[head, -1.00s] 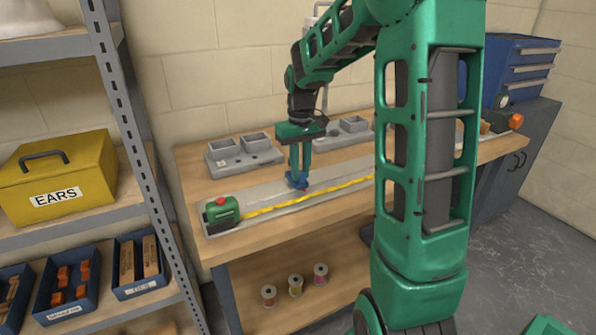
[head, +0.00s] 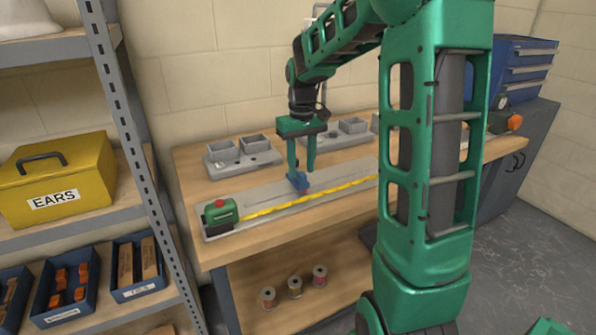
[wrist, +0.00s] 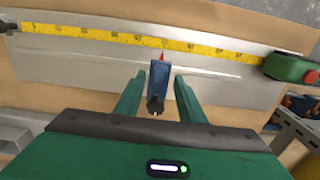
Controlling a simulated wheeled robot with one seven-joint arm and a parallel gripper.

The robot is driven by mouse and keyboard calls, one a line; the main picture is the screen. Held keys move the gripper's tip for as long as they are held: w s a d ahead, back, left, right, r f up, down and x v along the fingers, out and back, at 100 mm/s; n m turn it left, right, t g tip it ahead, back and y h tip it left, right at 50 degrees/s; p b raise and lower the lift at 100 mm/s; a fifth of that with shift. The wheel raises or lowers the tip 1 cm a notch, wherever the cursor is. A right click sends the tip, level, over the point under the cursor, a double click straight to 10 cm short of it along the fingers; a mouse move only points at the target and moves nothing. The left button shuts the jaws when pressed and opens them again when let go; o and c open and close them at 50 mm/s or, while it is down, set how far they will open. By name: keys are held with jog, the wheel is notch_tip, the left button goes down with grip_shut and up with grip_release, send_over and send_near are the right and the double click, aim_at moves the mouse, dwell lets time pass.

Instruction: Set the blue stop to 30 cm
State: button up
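The blue stop (head: 298,181) sits on the grey metal rail plate (head: 262,199) on the bench. In the wrist view the blue stop (wrist: 157,88) stands between my fingers, with its red pointer against the tape's edge. The yellow tape (wrist: 110,37) runs out of a green case (wrist: 290,67), which is at the left end in the head view. The tape's numbers are too small to read. My gripper (wrist: 157,80) is open, with a gap showing on both sides of the stop. In the head view my gripper (head: 302,172) is low over the plate.
Grey blocks with cups (head: 240,155) stand behind the plate. A shelf with a yellow EARS box (head: 58,182) and blue bins is at the left. Several spools (head: 295,286) are on the lower shelf. A blue drawer cabinet (head: 525,68) is at the right.

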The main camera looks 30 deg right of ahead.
aim_at(301, 173)
notch_tip(301, 173, up, 9)
dwell(0.3)
dwell(0.5)
jog(key=s+a+f+m, duration=0.1)
jog(key=s+f, duration=0.3)
jog(key=s, duration=1.1)
jog(key=s+a+f+m, duration=0.1)
jog(key=s+f+m, duration=0.3)
jog(key=s, duration=1.1)
jog(key=shift+f, duration=0.6)
jog(key=shift+s, duration=0.1)
jog(key=shift+w+f, duration=0.25)
jog(key=shift+w, duration=0.4)
